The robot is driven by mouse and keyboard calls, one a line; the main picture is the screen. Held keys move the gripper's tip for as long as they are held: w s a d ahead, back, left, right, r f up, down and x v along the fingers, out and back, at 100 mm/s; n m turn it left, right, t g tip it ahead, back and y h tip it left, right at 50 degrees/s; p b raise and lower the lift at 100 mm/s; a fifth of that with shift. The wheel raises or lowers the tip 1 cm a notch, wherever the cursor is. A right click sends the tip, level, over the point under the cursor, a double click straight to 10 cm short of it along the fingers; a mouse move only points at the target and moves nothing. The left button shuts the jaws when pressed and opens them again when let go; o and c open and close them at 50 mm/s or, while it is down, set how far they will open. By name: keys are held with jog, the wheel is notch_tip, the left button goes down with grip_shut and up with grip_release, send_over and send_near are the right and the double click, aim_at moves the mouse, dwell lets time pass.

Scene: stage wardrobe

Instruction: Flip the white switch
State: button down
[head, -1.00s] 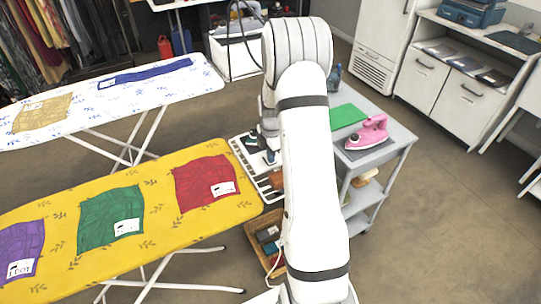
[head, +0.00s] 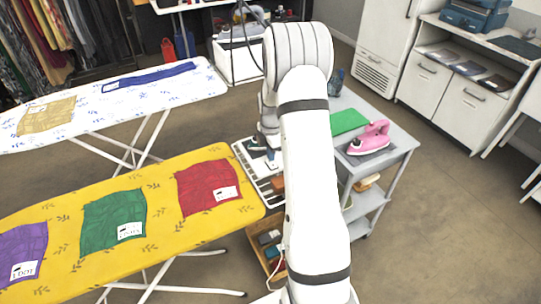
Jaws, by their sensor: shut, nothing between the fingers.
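My gripper (head: 264,152) points down, over a white slotted rack (head: 246,171) at the right end of the yellow ironing board (head: 150,237). It is shut and holds nothing that I can make out. My arm covers the right part of the rack. I cannot make out a white switch; it may be too small or hidden behind my arm. I cannot tell whether the fingertips touch anything on the rack.
Red (head: 207,181), green (head: 113,215) and purple (head: 22,250) cloths lie on the yellow board. A white-patterned board (head: 185,90) stands behind. A grey trolley (head: 401,139) at right carries a pink iron (head: 370,138) and a green mat (head: 349,121). Floor at right is clear.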

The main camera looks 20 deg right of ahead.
aim_at(271, 163)
notch_tip(271, 163, up, 12)
jog(key=shift+r+b, duration=0.25)
jog(key=shift+b, duration=0.15)
jog(key=s+a+r+m+t, duration=0.1)
jog(key=s+a+r+m, duration=0.5)
jog(key=s, duration=0.3)
jog(key=s+a+r+m+t, duration=0.1)
jog(key=s+a+r+m, duration=0.5)
jog(key=s, duration=0.3)
jog(key=s+a+f+m+t, duration=0.1)
jog(key=s+a+m, duration=0.3)
jog(key=s, duration=0.6)
jog(key=shift+f+m, duration=0.4)
jog(key=shift+m, duration=0.8)
